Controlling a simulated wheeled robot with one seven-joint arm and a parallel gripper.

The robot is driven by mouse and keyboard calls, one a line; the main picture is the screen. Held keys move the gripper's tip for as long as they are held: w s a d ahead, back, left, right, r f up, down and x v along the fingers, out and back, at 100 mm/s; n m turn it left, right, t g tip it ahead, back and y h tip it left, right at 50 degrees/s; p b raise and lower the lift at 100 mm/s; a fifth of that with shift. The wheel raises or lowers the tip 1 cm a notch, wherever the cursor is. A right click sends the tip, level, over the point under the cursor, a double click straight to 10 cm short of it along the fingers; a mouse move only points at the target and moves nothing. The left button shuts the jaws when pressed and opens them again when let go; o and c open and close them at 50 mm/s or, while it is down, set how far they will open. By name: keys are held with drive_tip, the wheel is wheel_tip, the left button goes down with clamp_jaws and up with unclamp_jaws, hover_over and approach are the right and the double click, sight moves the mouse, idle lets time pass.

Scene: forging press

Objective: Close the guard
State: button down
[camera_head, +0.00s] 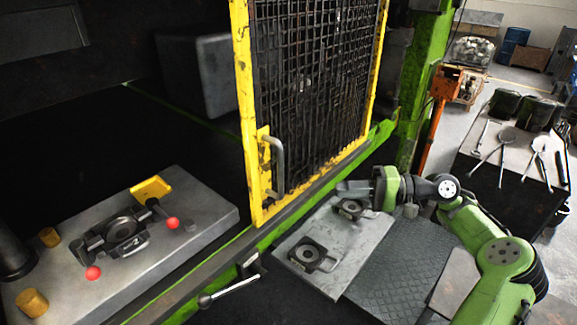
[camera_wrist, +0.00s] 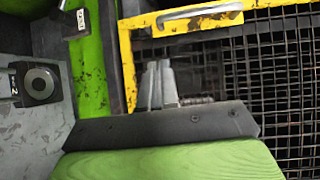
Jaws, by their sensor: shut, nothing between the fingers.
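The guard (camera_head: 246,110) is a yellow-framed black mesh panel standing upright across the right part of the press opening. The left part of the opening is uncovered. A grey bar handle (camera_head: 276,163) sits on its left frame post, and the handle also shows at the top of the wrist view (camera_wrist: 200,12). My gripper (camera_head: 345,188) is to the right of the handle, in front of the mesh, and apart from the handle. In the wrist view my gripper (camera_wrist: 158,84) is shut and empty, with the mesh behind it.
A die plate (camera_head: 205,223) with red-knobbed parts lies inside the opening at left. A grey shelf (camera_head: 345,250) with dark die blocks (camera_head: 311,254) lies below my gripper. A lever (camera_head: 225,291) sticks out at the front edge. A tool table (camera_head: 515,165) stands at right.

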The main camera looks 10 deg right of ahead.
drive_tip(key=w+a+t+b, duration=0.1)
drive_tip(key=a+b, duration=0.1)
drive_tip(key=a, duration=0.9)
drive_tip(key=shift+w+r+y+b, duration=0.2)
drive_tip(key=shift+w+y+b, duration=0.1)
drive_tip(key=shift+y, duration=0.1)
drive_tip(key=shift+s, duration=0.1)
